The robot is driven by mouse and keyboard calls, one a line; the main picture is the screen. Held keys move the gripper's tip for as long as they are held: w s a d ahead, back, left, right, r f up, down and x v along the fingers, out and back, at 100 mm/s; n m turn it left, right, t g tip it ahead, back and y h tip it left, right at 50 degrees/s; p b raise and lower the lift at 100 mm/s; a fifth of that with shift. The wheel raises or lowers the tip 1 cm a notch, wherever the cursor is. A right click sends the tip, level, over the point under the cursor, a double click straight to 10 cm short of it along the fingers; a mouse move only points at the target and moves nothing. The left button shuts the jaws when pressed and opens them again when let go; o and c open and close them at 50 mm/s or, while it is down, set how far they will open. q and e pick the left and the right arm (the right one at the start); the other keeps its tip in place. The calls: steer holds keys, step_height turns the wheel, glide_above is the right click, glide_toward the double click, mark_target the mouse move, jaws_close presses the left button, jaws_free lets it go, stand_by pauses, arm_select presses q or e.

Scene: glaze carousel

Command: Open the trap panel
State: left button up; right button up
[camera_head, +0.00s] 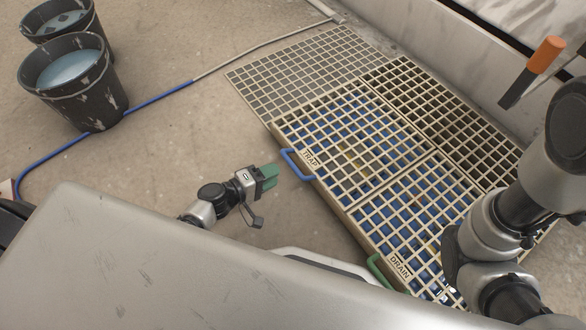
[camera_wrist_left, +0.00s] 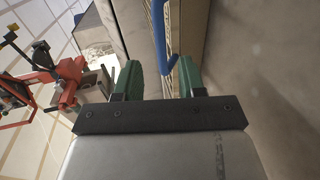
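The trap panel (camera_head: 345,139) is a beige grid cover labelled TRAP, lying flat over a blue-toned space. Its blue handle (camera_head: 296,165) sticks out from its left edge. The blue handle (camera_wrist_left: 160,38) shows beyond the fingertips, near the right finger. My right arm is at the right edge of the head view; its fingers cannot be made out.
A drain panel (camera_head: 408,200) with a green handle (camera_head: 378,272) adjoins the trap panel. Other grids (camera_head: 300,72) lie behind. Two black buckets (camera_head: 72,85) stand at the upper left by a blue hose (camera_head: 48,158). An orange-handled tool (camera_head: 545,55) is at the upper right.

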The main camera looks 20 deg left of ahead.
mark_target(293, 165)
arm_select(q)
steer(key=b+x, duration=0.2)
steer(key=x, duration=0.4)
steer(key=shift+w+f, duration=0.15)
steer(key=shift+w+d, duration=0.5)
steer(key=shift+c, duration=0.5)
jaws_close()
